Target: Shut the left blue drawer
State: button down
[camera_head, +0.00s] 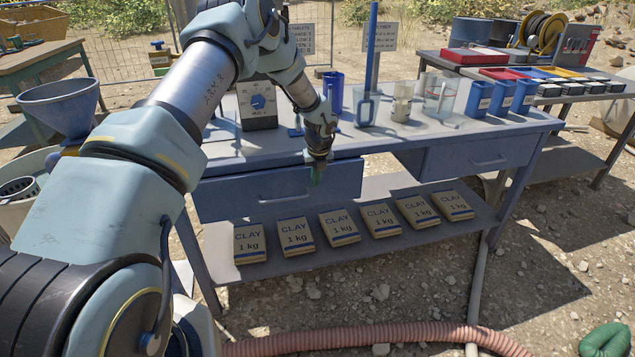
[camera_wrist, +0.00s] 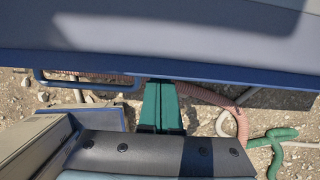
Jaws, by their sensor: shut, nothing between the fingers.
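The left blue drawer (camera_head: 235,200) is under the blue workbench top, and its front appears to stand out a little from the bench. Its handle is on the front, left of my gripper. My gripper (camera_head: 317,178) is in front of the right part of that drawer front, pointing down. In the wrist view the green fingers (camera_wrist: 163,92) are together and empty. Their tips are at the blue edge, right of the handle (camera_wrist: 85,82). I cannot tell whether they touch it. The right drawer (camera_head: 475,158) appears closed.
Several clay bags (camera_head: 296,237) lie on the lower shelf (camera_head: 385,245) beneath the drawers. A meter (camera_head: 257,104), beakers and blue cups (camera_head: 478,98) stand on the bench top (camera_head: 410,132). A pink hose (camera_head: 380,335) crosses the ground in front.

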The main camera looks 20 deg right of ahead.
jog(key=shift+w+d, duration=0.15)
jog(key=shift+w, duration=1)
jog(key=shift+w+r, duration=0.1)
